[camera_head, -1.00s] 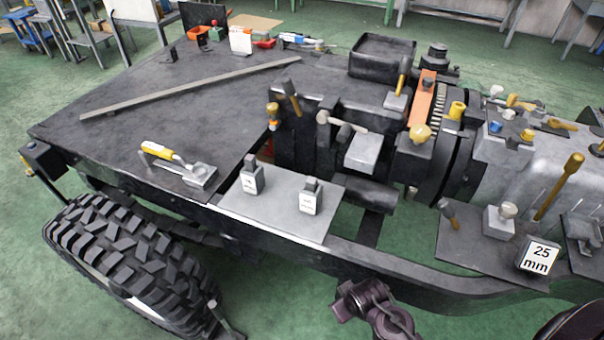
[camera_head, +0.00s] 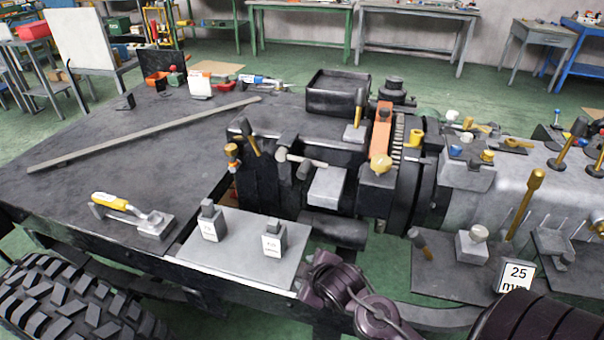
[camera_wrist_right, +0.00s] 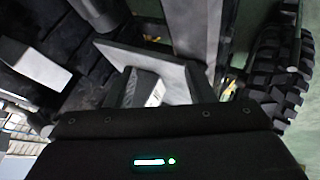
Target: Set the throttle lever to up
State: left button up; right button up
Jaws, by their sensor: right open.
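No lever carries a readable throttle label, so I cannot tell which one is the throttle lever. In the head view, a yellow-handled lever (camera_head: 122,205) lies low on its grey base at the left. Dark levers with amber grips stand at the engine, one at its left (camera_head: 249,138) and one farther back (camera_head: 358,107). A long amber-handled lever (camera_head: 527,200) leans at the right. My right gripper (camera_wrist_right: 160,122) shows its dark housing in the right wrist view; it is open, above a light plate. My left gripper is not in view.
A grey plate (camera_head: 235,262) bears two labelled blocks (camera_head: 211,222) (camera_head: 273,240). My purple right arm (camera_head: 335,280) is close to its right end. A long bar (camera_head: 140,135) lies across the flat deck. A tyre (camera_head: 65,305) is at lower left.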

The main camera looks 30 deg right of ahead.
jog(key=w+d+r+n+t, duration=0.4)
jog(key=w+d+r, duration=0.1)
jog(key=w+d, duration=0.1)
jog(key=n+t, duration=0.4)
jog(key=n, duration=0.3)
send_near(304, 172)
jog(key=w+d+f, duration=0.1)
jog(key=w+f, duration=0.1)
jog(key=w, duration=0.2)
jog(key=shift+m, duration=0.3)
jog(key=w, duration=0.7)
jog(key=shift+w+d+f, duration=0.15)
jog(key=shift+w+d, duration=0.05)
jog(key=shift+d, duration=0.05)
grip_shut()
